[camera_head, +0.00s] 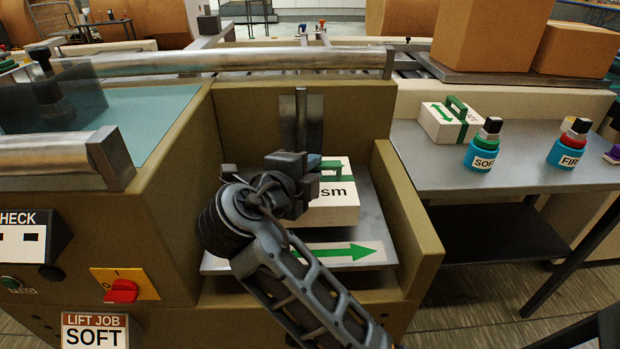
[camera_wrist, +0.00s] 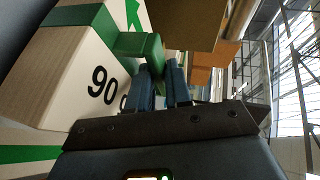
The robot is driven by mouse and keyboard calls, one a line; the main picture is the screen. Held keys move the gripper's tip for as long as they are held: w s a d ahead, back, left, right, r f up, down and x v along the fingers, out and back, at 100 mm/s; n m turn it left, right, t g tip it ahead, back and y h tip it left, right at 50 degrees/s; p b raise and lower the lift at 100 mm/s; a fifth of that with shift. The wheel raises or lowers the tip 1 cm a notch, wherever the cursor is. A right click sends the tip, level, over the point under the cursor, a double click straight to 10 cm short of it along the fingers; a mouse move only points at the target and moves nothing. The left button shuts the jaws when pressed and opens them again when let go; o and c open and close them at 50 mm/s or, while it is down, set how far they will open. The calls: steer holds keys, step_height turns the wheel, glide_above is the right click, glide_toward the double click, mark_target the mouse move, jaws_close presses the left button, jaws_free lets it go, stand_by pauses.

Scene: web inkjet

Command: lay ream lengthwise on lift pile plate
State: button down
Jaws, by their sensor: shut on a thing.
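A white ream with a green band and green handle (camera_head: 335,205) is inside the bay, on or just above the grey lift pile plate (camera_head: 378,228); exact contact is hard to tell. Its printed side faces the front. A green double-ended arrow label (camera_head: 335,254) lies on the plate in front of it. My gripper (camera_head: 312,172) is at the ream's top. In the wrist view my gripper (camera_wrist: 162,84) is shut on the green handle of the ream (camera_wrist: 85,75), which shows "90" on its side. My arm hides the ream's left part.
A side table (camera_head: 420,165) at right holds another white ream (camera_head: 448,122) and blue bottles labelled SOFT (camera_head: 482,155) and FIRM (camera_head: 566,150). Olive walls (camera_head: 408,215) enclose the bay left, right and behind. A "LIFT JOB SOFT" sign (camera_head: 95,332) and a red switch (camera_head: 121,291) are on the front left.

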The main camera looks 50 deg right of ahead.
steer(key=shift+f, duration=1.2)
steer(key=shift+f, duration=0.1)
steer(key=c, duration=1.1)
jaws_free()
steer(key=shift+o, duration=0.2)
steer(key=b+v, duration=0.1)
steer(key=v, duration=1.1)
